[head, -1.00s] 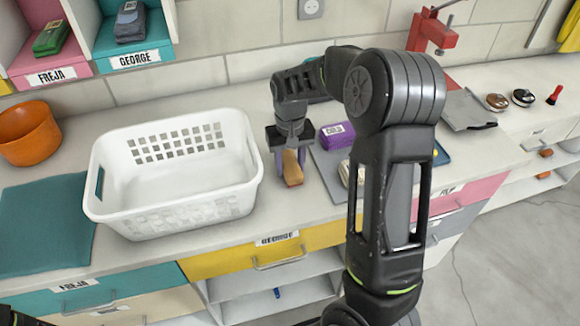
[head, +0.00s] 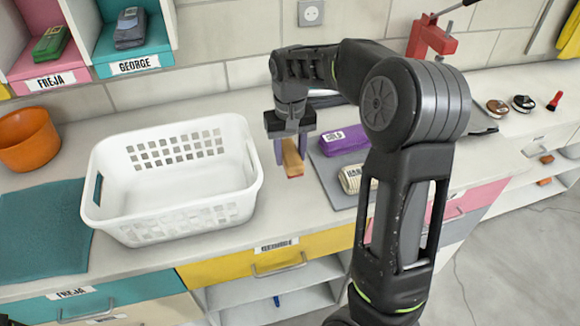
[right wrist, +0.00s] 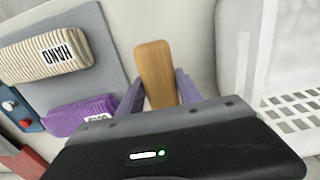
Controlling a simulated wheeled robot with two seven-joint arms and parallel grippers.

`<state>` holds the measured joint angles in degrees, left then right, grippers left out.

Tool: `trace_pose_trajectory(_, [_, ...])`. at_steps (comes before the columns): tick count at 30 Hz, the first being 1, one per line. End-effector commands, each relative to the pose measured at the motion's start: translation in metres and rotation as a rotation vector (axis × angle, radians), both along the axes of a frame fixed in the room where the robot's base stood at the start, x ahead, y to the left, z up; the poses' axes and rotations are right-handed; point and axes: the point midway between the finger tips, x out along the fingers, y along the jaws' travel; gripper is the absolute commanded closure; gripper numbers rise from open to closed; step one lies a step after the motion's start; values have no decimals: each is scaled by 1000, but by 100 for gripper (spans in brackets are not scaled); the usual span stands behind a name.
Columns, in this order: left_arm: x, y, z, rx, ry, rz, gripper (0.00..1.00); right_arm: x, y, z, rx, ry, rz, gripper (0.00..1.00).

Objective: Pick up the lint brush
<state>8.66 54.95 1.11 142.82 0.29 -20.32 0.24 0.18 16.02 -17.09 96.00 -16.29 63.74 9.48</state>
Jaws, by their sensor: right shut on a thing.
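A brown wooden piece with a reddish lower end, which I take to be the lint brush (head: 293,163), hangs upright between the fingers of my right gripper (head: 290,152). The gripper is shut on it, and it appears just above the counter, right of the white basket. In the right wrist view the brush (right wrist: 155,68) shows as a plain rounded wooden bar between the purple-grey fingers (right wrist: 158,86). Its bristle or pad side cannot be made out. My left gripper is not in view.
The white basket (head: 110,222) stands empty close to the left. A grey mat (head: 325,168) at right holds a purple brush (head: 344,139) and a cream brush labelled HAND (head: 352,178). A teal cloth (head: 40,240) and orange bowl (head: 28,142) lie farther left.

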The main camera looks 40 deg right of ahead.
Motion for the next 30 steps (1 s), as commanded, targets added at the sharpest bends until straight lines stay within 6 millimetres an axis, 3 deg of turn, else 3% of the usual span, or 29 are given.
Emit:
trace_pose_trajectory(3, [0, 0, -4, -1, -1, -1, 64, 1, 1, 21, 0, -4, 1, 100])
trace_pose_trajectory(9, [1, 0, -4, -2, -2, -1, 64, 0, 0, 39, 1, -1, 0, 100])
trace_pose_trajectory(26, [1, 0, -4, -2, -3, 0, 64, 0, 0, 39, 0, 0, 1, 100])
trace_pose_trajectory(27, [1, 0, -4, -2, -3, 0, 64, 0, 0, 39, 0, 0, 0, 62])
trace_pose_trajectory(30, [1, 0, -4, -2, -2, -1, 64, 0, 0, 39, 0, 0, 1, 70])
